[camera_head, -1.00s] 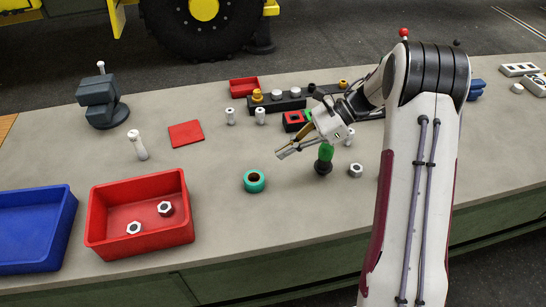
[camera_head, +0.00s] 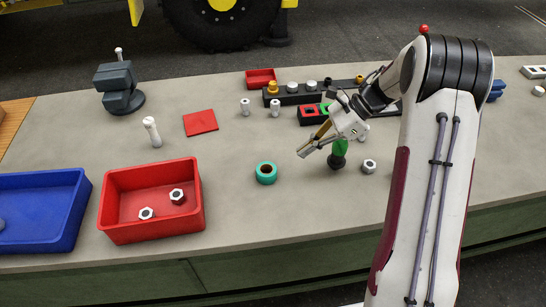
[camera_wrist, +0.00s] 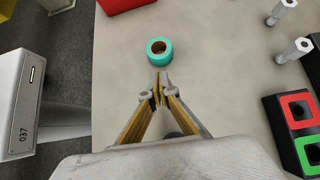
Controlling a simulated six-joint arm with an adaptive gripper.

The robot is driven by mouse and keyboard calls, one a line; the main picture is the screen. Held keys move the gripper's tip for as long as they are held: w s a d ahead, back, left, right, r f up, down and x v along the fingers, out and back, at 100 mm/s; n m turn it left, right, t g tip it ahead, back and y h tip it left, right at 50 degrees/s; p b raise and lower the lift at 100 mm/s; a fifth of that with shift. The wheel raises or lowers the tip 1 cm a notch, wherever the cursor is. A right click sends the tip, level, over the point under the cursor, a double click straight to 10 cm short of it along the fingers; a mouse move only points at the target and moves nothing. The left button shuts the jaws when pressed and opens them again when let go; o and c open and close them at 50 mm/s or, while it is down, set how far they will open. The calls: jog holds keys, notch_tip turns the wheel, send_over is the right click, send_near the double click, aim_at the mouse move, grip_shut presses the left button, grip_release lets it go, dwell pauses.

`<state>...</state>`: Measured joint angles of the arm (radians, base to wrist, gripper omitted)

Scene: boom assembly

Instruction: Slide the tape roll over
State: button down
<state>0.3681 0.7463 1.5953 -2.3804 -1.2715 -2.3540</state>
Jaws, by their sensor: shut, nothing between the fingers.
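The tape roll (camera_head: 266,181) is a teal ring with a dark hole, lying flat on the grey workbench near its front middle. It also shows in the wrist view (camera_wrist: 150,56), just beyond my fingertips. My gripper (camera_head: 303,153) is shut and empty, above the bench to the right of and behind the tape roll in the head view. In the wrist view its fingertips (camera_wrist: 160,84) meet just short of the roll, with a small gap in the picture; I cannot tell their height above the bench.
A green-handled tool (camera_head: 338,155) stands close under my gripper, with a hex nut (camera_head: 369,166) beside it. A red bin (camera_head: 150,233) with two nuts and a blue bin (camera_head: 40,240) stand left. A black block row (camera_head: 310,98) lies behind. The bench around the roll is clear.

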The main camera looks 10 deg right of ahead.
aim_at(262, 171)
jog(key=shift+d+f+h, duration=0.3)
jog(key=shift+f+h, duration=0.2)
jog(key=shift+f, duration=0.15)
jog(key=shift+d+f+h, duration=0.3)
jog(key=shift+f+h, duration=0.2)
jog(key=shift+f, duration=0.15)
jog(key=shift+a, duration=0.15)
jog(key=a, duration=1.1)
jog(key=shift+a, duration=0.2)
jog(key=shift+s+a+f, duration=0.1)
jog(key=shift+a, duration=0.2)
jog(key=shift+d+f, duration=0.1)
jog(key=shift+f, duration=0.6)
jog(key=shift+f, duration=0.1)
jog(key=shift+d, duration=0.15)
jog(key=d, duration=1)
jog(key=shift+f, duration=0.1)
